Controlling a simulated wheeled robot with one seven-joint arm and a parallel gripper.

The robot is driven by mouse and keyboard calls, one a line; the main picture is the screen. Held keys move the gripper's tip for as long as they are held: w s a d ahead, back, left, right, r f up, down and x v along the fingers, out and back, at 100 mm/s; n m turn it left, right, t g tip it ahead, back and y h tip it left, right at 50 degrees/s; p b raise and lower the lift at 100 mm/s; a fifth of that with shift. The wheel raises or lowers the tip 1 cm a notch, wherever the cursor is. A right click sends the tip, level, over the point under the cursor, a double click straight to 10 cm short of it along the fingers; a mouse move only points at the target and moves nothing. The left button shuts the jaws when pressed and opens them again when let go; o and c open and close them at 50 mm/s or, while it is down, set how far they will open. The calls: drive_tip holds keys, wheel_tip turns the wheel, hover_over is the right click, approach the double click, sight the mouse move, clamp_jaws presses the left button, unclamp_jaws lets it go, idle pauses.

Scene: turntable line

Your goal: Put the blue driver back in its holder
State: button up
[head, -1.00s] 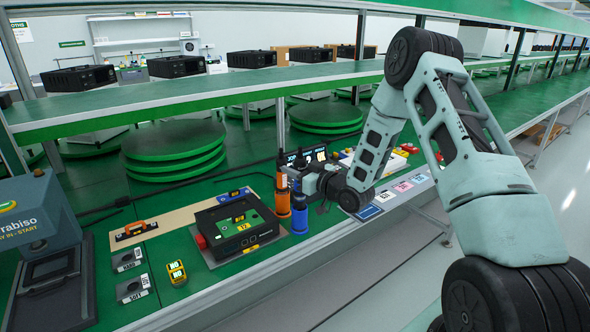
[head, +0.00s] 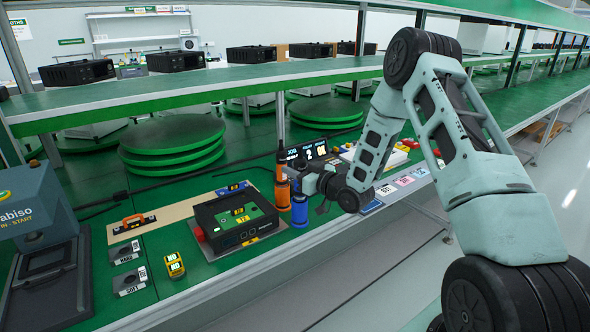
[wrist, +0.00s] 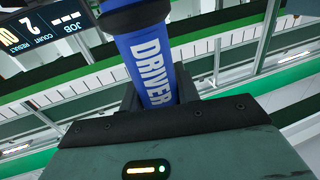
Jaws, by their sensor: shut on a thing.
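The blue driver (wrist: 150,65) fills the space between my jaws in the wrist view, with its DRIVER label facing the camera. My gripper (head: 308,184) is shut on it, at the right of the orange tool in the head view. A blue upright cylinder (head: 299,212) stands below my gripper at the bench's front edge. I cannot tell how much of it is driver and how much is holder, or whether the driver's lower end is seated. The orange tool (head: 282,190) stands upright just to the left, close beside the blue one.
A black box with a green board (head: 237,222) lies left of the tools. A JOB display (head: 305,152) stands behind my gripper. A yellow NO block (head: 174,266) and grey HARD and SOFT blocks are further left. Round green turntables (head: 172,145) stand behind.

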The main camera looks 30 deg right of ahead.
drive_tip(key=shift+f+b, duration=0.5)
drive_tip(key=shift+f, duration=0.15)
drive_tip(key=o, duration=1.2)
drive_tip(key=shift+r, duration=0.1)
drive_tip(key=shift+s, duration=0.1)
drive_tip(key=b+v, duration=0.3)
drive_tip(key=v, duration=1.4)
drive_tip(key=shift+s+d, duration=0.1)
